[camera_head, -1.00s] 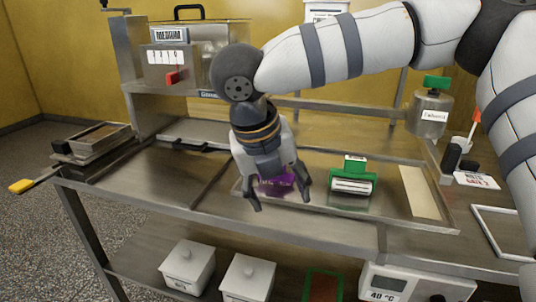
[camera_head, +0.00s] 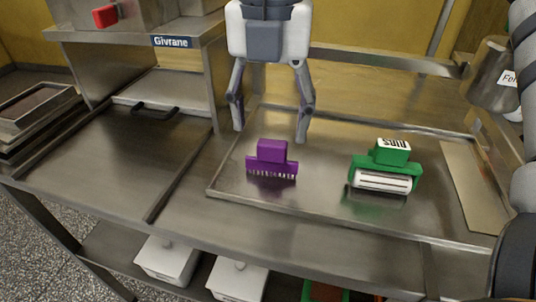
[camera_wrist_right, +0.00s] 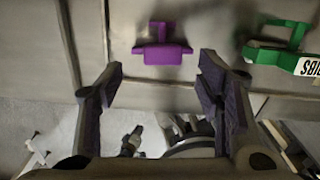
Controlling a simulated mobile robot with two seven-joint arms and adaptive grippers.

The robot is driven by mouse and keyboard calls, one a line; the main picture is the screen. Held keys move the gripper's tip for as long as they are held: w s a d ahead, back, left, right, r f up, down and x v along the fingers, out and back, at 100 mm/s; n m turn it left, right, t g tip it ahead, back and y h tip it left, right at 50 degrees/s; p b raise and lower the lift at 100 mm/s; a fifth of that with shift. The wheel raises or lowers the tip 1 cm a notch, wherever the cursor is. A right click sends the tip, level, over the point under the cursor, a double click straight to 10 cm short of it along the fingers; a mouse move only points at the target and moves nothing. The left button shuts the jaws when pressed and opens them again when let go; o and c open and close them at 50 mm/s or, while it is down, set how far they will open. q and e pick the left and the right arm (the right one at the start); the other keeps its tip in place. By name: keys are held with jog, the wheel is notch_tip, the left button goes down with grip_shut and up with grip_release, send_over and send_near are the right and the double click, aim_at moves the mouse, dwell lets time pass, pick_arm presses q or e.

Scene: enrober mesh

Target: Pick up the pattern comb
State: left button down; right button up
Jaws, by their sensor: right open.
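The purple pattern comb (camera_head: 272,158) stands in the shallow metal tray (camera_head: 330,208), teeth down and its block handle up. My right gripper (camera_head: 270,132) is open and empty, above and behind the comb in the head view, with its fingers pointing down. In the right wrist view the comb (camera_wrist_right: 161,46) lies beyond the two open fingertips (camera_wrist_right: 160,78), roughly centred between them and apart from both. My left gripper is in neither view.
A green roller tool (camera_head: 387,168) with a white roller stands right of the comb in the same tray. A pale flat strip (camera_head: 470,185) lies at the tray's right end. A metal unit labelled Givrane (camera_head: 172,41) stands at the back left. White lidded boxes (camera_head: 168,258) sit on the lower shelf.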

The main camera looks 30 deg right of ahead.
aim_at(272, 142)
jog(key=f+b, duration=0.1)
jog(key=f, duration=0.4)
jog(key=shift+d+f, duration=0.1)
jog(key=shift+d, duration=0.1)
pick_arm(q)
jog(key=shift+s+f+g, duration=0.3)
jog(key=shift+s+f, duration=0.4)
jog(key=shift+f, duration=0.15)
pick_arm(e)
jog(key=c, duration=1.2)
jog(key=shift+c, duration=0.2)
